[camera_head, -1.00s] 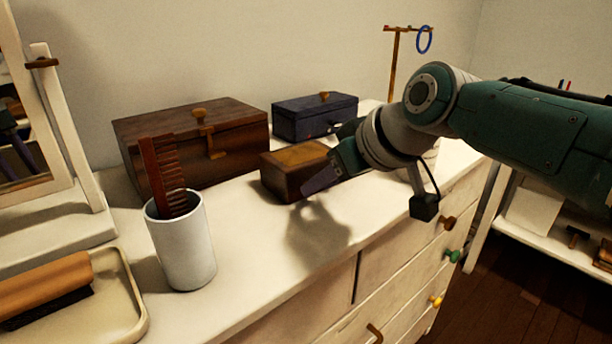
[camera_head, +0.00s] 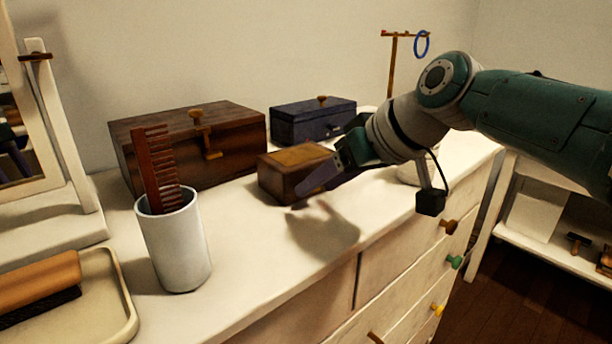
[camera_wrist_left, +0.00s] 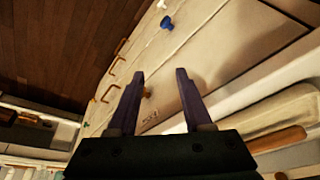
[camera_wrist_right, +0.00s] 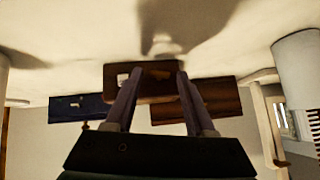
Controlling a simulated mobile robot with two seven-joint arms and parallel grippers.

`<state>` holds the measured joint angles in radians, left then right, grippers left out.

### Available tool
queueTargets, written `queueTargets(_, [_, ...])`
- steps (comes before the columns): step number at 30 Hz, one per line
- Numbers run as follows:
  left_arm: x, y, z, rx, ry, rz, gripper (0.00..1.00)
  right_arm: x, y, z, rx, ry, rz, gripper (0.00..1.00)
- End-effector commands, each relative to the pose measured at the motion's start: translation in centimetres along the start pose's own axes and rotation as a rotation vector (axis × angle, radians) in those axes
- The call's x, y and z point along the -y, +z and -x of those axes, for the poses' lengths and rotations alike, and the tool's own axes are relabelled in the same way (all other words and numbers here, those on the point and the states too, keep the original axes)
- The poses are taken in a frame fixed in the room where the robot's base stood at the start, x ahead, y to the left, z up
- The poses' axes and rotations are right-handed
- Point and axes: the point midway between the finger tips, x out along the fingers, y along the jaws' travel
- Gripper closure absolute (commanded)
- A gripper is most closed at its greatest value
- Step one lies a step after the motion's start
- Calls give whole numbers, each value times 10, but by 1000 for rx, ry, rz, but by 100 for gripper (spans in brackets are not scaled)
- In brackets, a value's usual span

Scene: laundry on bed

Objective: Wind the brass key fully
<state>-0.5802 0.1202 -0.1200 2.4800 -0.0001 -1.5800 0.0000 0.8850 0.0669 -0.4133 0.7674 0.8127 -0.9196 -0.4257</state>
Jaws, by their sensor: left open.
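I cannot make out the brass key in any view. A small wooden box (camera_head: 283,180) with a lighter top sits on the dresser in the head view. My right gripper (camera_head: 305,188) is at the box's front right side, and its fingers cover part of it. In the right wrist view the right gripper (camera_wrist_right: 159,76) has its fingers apart, with the small box (camera_wrist_right: 155,70) just beyond and between them; contact is unclear. My left gripper (camera_wrist_left: 159,74) shows only in its own wrist view, open and empty, facing the drawer fronts.
A larger wooden chest (camera_head: 190,150) and a dark blue box (camera_head: 311,121) stand behind. A white cup (camera_head: 174,245) with a brown comb (camera_head: 155,170), a tray (camera_head: 105,310) and a mirror are at left. A stand with a blue ring (camera_head: 422,43) is behind my right arm.

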Motion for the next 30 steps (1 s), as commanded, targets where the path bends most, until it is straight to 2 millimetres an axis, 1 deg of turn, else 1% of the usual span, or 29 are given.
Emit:
queueTargets(1, [0,0,0,0,-1,-2,50,0,0,0,-1,0,0,39])
queueTargets(2, [1,0,0,0,-2,-2,50,0,0,0,-1,0,0,35])
queueTargets(3, [1,0,0,0,-2,-3,50,0,0,0,-1,0,0,35])
queueTargets(10, [1,0,1,0,-4,-4,50,0,-1,1,-2,0,1,35])
queueTargets(14, [2,-2,8,0,-4,-4,50,0,-2,9,-3,0,0,35])
queueTargets(19, [2,-8,26,0,-3,-4,50,0,-4,32,-1,1,1,35])
queueTargets(23, [2,-11,35,0,-2,-3,50,0,-3,53,-2,2,2,35])
queueTargets(27, [1,-14,42,0,0,1,50,0,-2,75,-2,1,2,35])
queueTargets(30, [1,-14,44,-1,3,3,50,0,-1,87,-1,1,1,35])
